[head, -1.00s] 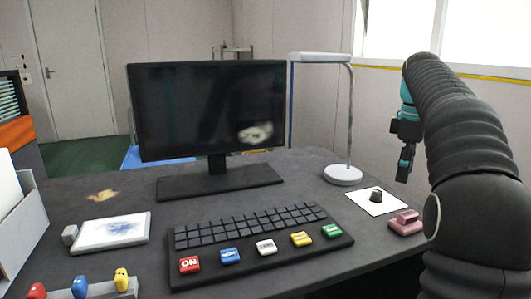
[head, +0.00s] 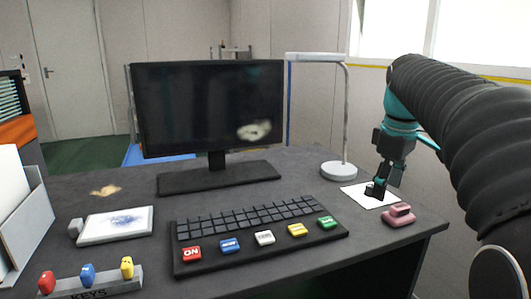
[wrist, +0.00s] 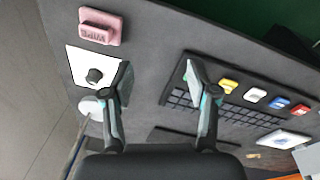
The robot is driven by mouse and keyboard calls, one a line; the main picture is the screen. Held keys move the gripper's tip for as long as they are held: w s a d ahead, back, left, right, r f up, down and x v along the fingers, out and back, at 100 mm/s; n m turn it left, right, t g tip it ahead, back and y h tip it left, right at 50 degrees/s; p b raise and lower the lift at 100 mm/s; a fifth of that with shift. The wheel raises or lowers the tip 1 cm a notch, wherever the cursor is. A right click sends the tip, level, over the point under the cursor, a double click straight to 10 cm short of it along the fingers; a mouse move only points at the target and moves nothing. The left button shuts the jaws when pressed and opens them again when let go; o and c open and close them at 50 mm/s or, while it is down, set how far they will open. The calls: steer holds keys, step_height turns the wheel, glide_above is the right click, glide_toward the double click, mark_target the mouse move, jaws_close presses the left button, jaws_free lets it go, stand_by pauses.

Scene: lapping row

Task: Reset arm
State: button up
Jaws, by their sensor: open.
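My gripper (head: 378,190) is over the right part of the desk in the head view, in front of the white square card, and it hides most of the dark knob there. In the wrist view my gripper (wrist: 160,80) is open, with its two fingers wide apart and nothing between them but bare desk. The dark knob (wrist: 95,75) on its white card (wrist: 82,58) shows just left of the left finger. The keyboard (wrist: 235,108) lies partly behind and right of the right finger.
A pink block (head: 399,214) sits near the desk's right edge. A lamp (head: 338,170) and a monitor (head: 210,110) stand at the back. The keyboard (head: 250,222) has coloured keys along its front. A framed pad (head: 115,224) and a key holder (head: 95,287) are at left.

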steer(key=s+a+f+m+t, duration=0.2)
steer(key=s+a+f+m, duration=0.2)
steer(key=s+f, duration=0.4)
steer(key=s+a+f+m+t, duration=0.2)
steer(key=s+a+f, duration=0.4)
steer(key=s+f, duration=0.3)
steer(key=s+m, duration=0.1)
steer(key=s, duration=0.3)
steer(key=shift+s+m, duration=0.3)
steer(key=shift+m, duration=0.1)
stand_by(1.3)
